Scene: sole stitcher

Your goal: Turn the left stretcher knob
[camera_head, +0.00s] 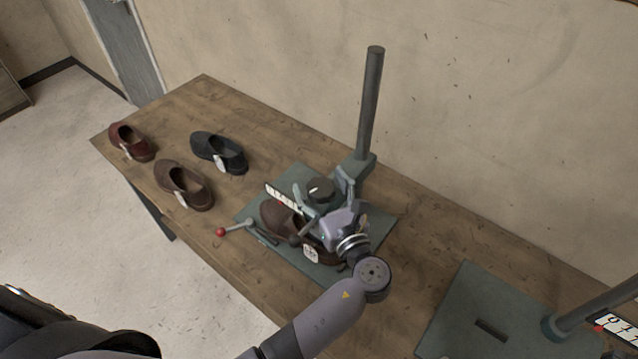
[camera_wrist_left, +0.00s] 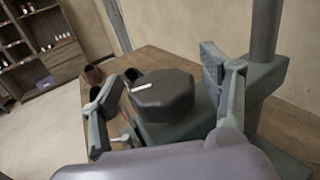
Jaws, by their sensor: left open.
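The left stretcher knob (camera_head: 319,189) is a dark, many-sided knob with a white mark on top. It sits on the green stretcher (camera_head: 306,268) on the table. In the left wrist view the knob (camera_wrist_left: 162,95) lies between the fingers of my left gripper (camera_wrist_left: 160,85). The fingers are spread on either side with visible gaps, so it looks ungripped. In the head view my left gripper (camera_head: 322,200) reaches in just in front of the knob and partly hides the stretcher. A brown shoe (camera_head: 277,217) is on the stretcher, partly hidden. My right gripper is not in view.
A dark post (camera_head: 369,105) rises right behind the knob. A lever with a red ball (camera_head: 221,232) sticks out at the left. A red shoe (camera_head: 132,141), a brown shoe (camera_head: 184,184) and a black shoe (camera_head: 220,152) stand on the table. A second green base (camera_head: 462,320) is at right.

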